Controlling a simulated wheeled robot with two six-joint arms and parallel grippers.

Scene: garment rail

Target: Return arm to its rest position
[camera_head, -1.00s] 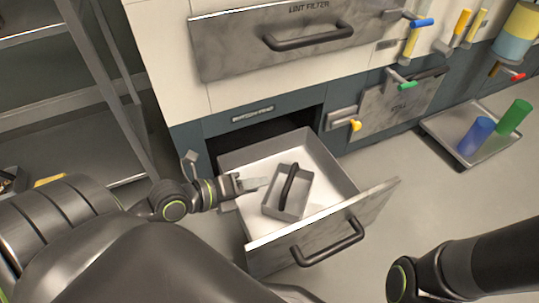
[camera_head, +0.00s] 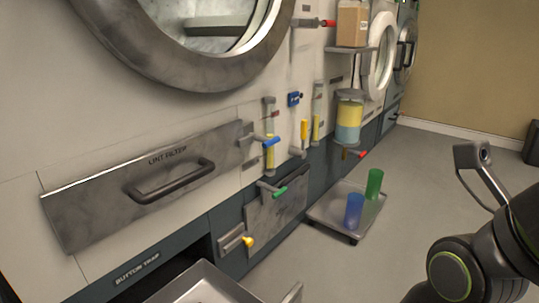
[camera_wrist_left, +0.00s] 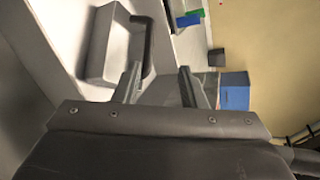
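In the left wrist view, the two fingers of my left gripper (camera_wrist_left: 158,86) stand apart with no object clearly held between them. A light grey box (camera_wrist_left: 108,50) with a dark handle (camera_wrist_left: 146,45) lies just beyond and left of the fingers; I cannot tell whether the handle touches a finger. My left arm is outside the head view. My right arm (camera_head: 460,270) shows at the lower right of the head view; its gripper fingers are not visible.
The open drawer (camera_head: 195,285) is cut off at the bottom of the head view. The lint filter panel (camera_head: 100,205) and several coloured valve handles are on the machine front. A floor tray (camera_head: 325,217) holds a blue cylinder (camera_head: 354,211) and a green cylinder (camera_head: 374,184).

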